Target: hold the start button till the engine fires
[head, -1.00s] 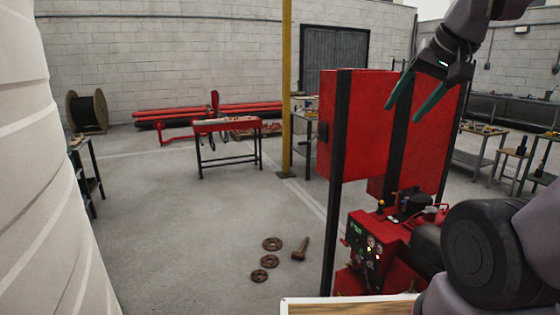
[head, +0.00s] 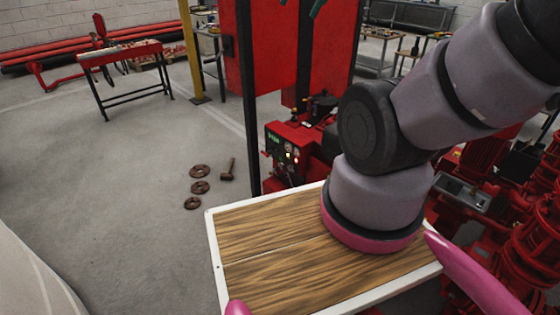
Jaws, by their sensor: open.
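The red engine with its small control panel (head: 287,152) stands beyond my wooden deck, right of a black post. The panel face carries gauges and small lights or buttons; I cannot tell which one is the start button. Only the tips of my gripper (head: 301,5) show at the top edge, green and apart, in front of the tall red cabinet. The rest of the gripper is out of the picture. It is well above the panel and touches nothing that I can see. My arm hides part of the engine's right side.
The tall red cabinet (head: 268,45) and its black post (head: 247,100) rise behind and left of the panel. Rusty discs (head: 200,187) and a hammer (head: 228,170) lie on the floor. Red pumps (head: 535,230) crowd the right.

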